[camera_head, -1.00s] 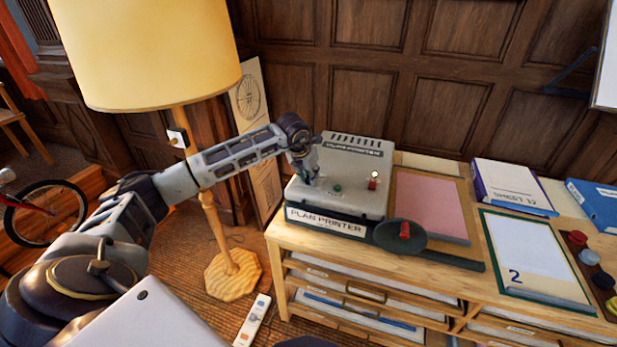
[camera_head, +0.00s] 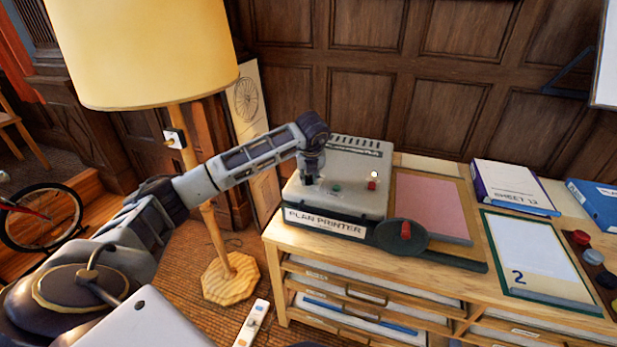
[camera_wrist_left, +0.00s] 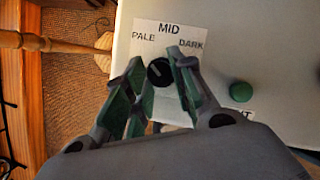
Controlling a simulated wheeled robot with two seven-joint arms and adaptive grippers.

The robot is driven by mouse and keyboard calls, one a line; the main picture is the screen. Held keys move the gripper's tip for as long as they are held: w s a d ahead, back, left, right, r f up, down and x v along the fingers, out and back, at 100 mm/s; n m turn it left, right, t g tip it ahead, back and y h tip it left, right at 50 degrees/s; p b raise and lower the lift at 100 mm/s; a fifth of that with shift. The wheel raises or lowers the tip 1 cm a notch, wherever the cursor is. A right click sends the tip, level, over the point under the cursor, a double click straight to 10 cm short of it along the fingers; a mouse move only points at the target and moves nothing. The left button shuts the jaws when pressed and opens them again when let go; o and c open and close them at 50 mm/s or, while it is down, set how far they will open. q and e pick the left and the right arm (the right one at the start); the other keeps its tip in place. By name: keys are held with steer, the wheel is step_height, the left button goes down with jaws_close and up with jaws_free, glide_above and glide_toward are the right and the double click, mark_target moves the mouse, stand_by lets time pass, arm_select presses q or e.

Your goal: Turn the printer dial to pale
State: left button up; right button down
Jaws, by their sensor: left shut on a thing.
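The plan printer (camera_head: 345,207) is a pale grey box on the wooden drawer cabinet. Its dial (camera_wrist_left: 159,72) is a small black knob on a white label (camera_wrist_left: 169,28) reading PALE at left, MID at top and DARK at right. My left gripper (camera_wrist_left: 157,76) points down at the printer top with its green-padded fingers shut on the dial, one on each side. It also shows in the head view (camera_head: 311,181), where it hides the dial. The dial's pointer is too small to read surely. My right gripper is out of view.
A green button (camera_wrist_left: 240,91) and a red control (camera_head: 371,185) sit right of the dial. A dark round plate with a red handle (camera_head: 405,230) is at the printer's front. A lamp (camera_head: 150,50) stands close behind my left arm. Pink paper (camera_head: 432,205) lies to the right.

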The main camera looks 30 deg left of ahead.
arm_select(q)
steer(key=shift+r, duration=0.1)
steer(key=o, duration=0.6)
steer(key=shift+c, duration=0.2)
steer(key=o, duration=0.5)
steer(key=shift+s+d+r, duration=0.1)
steer(key=shift+r, duration=0.4)
steer(key=v, duration=1)
steer(key=shift+s+d+r, duration=0.15)
steer(key=shift+d+r, duration=0.05)
steer(key=shift+r, duration=0.1)
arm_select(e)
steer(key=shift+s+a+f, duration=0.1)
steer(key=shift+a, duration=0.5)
